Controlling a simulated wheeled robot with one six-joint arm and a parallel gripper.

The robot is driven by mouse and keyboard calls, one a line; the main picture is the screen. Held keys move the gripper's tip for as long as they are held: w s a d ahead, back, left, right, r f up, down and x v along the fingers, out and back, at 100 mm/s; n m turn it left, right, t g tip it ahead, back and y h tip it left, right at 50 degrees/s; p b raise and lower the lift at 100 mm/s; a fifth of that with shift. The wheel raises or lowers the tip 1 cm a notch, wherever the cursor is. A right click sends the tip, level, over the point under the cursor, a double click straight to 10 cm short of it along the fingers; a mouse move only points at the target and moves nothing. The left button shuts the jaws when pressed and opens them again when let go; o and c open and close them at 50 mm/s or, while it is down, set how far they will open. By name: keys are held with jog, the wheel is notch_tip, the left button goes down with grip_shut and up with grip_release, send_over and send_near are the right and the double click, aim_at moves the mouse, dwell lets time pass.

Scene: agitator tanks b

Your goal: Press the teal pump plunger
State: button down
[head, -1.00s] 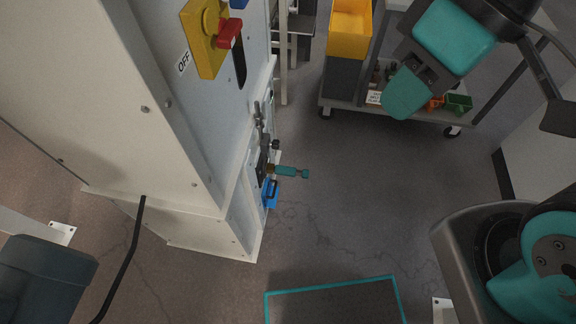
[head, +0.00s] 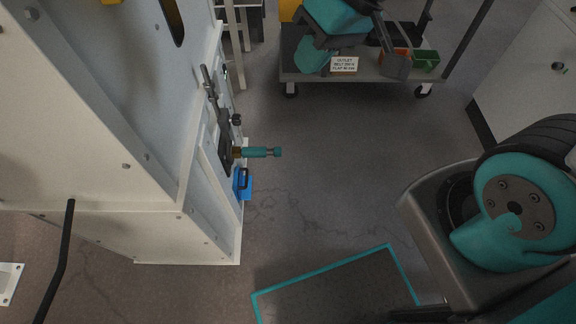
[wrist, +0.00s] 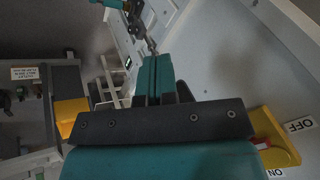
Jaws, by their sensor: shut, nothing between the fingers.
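The teal pump plunger (head: 262,152) sticks out sideways to the right from the side of the pale cabinet in the head view. A brown collar is at its base and a small knob at its free end. In the wrist view a teal part, apparently the plunger (wrist: 114,4), shows at the top edge, partly cut off. My gripper (wrist: 156,58) is shut and empty in the wrist view. Its teal fingers point towards the cabinet side, below the plunger in the picture and apart from it.
A blue padlock-like block (head: 242,184) hangs just below the plunger. A grey lever (head: 209,84) stands above it. A cart (head: 365,68) with bins is at the back. A teal-edged mat (head: 335,290) lies on the floor. Open floor lies right of the plunger.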

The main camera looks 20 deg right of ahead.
aim_at(271, 152)
jog(key=w+d+f+m+t+b, duration=0.1)
jog(key=w+d+f+m+b, duration=0.1)
jog(key=f+b, duration=0.7)
jog(key=w+d+f+m+t+h+b, duration=0.1)
jog(key=w+d+f+b, duration=0.4)
jog(key=f, duration=1.7)
jog(key=w+d+f+m+t+b, duration=0.2)
jog(key=w+f+b, duration=0.5)
jog(key=f+b, duration=0.8)
jog(key=shift+w+d+f+m, duration=0.15)
jog(key=shift+d+f+m, duration=0.35)
jog(key=shift+d+m, duration=0.35)
jog(key=w+a+f+b, duration=0.6)
jog(key=a+f+b, duration=0.1)
jog(key=f+b, duration=0.1)
jog(key=shift+w, duration=0.1)
